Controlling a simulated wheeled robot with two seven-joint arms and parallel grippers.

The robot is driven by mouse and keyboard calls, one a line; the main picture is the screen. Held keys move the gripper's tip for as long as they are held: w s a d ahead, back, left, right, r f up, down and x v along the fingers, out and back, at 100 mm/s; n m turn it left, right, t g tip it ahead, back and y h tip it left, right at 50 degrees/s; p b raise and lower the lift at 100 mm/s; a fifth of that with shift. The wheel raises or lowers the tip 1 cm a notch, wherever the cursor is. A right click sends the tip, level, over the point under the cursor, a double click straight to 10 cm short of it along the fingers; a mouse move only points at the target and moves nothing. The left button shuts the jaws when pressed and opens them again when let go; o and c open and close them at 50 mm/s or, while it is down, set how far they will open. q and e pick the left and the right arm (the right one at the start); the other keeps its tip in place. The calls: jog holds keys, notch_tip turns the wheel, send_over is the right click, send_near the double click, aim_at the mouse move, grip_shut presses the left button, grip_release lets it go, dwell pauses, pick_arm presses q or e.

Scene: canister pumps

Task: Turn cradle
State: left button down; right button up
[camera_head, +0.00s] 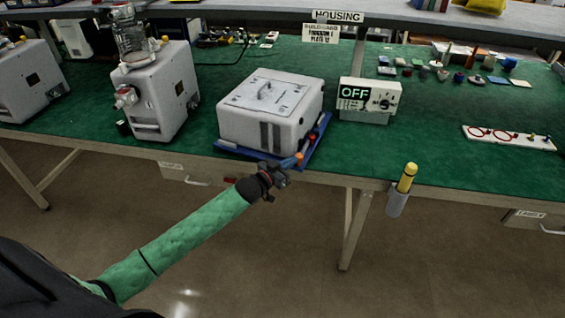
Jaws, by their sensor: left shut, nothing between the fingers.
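A blue cradle (316,146) lies on the green bench top near its front edge. A white boxy pump housing (258,128) sits upright on it, with a small handle on its top plate. My left gripper (287,165) is at the front edge of the bench, by the cradle's front right corner. Its fingers look shut, with nothing seen between them. An orange tip (299,158) shows right at the fingers; I cannot tell whether they touch it. My right gripper is not in view.
A white box with an OFF display (368,97) stands right of the cradle. Two white pumps, one nearer (163,92), stand to the left. A white board with red rings (508,138) lies at the right. A yellow-topped tool (407,178) hangs in a holder on the front edge.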

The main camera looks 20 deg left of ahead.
aim_at(307, 157)
pick_arm(q)
jog(key=shift+w+d+n+t+y, duration=0.3)
jog(key=shift+w+d+n+y, duration=0.4)
jog(key=shift+w+d+y, duration=0.35)
jog(key=shift+w+d, duration=1.05)
jog(key=shift+d, duration=0.05)
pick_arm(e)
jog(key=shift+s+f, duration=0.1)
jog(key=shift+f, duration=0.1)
pick_arm(q)
jog(key=shift+d+r+h, duration=0.1)
jog(key=shift+r+h, duration=0.15)
jog(key=shift+r, duration=0.1)
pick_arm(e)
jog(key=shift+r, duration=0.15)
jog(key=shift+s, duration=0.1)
